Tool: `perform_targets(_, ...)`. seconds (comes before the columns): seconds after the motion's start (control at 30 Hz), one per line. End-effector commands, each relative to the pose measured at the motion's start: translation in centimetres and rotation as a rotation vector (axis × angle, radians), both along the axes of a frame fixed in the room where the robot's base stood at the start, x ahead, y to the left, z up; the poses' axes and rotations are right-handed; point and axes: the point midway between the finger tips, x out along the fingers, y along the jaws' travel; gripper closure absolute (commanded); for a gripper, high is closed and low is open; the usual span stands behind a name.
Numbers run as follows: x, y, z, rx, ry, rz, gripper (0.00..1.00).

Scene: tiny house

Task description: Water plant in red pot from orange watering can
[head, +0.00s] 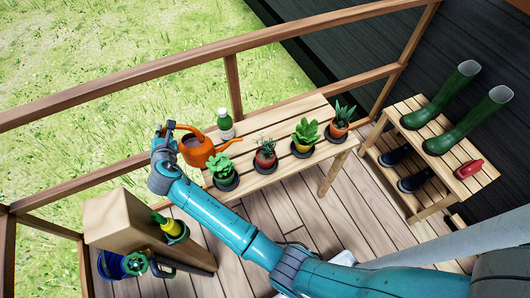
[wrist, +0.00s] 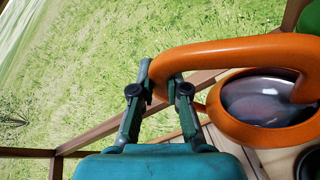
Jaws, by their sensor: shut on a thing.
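The orange watering can (head: 197,153) is upright at the left end of the slatted bench, its spout pointing right toward the plants. I cannot tell whether its base touches the bench. My gripper (head: 168,128) is shut on its handle, on the left side. In the wrist view my gripper (wrist: 160,84) has its fingers around the end of the orange handle (wrist: 235,53), and the can's round opening (wrist: 262,100) shows greyish water inside. The plant in the red pot (head: 266,158) stands on the bench right of the spout, on a dark saucer.
On the bench (head: 286,112) are a plant in a dark pot (head: 223,171), a yellow pot (head: 304,144), an orange pot (head: 339,129) and a green bottle (head: 225,125). A wooden railing (head: 233,85) runs behind. A shoe rack (head: 420,143) with boots stands right.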

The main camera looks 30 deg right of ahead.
Motion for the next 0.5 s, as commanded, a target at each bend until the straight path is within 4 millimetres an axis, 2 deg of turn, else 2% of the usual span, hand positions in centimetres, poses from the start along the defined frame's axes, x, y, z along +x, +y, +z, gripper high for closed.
perform_targets(0.5, -0.23, -0.15, 0.03, 0.021, -0.014, -0.004, 1.0)
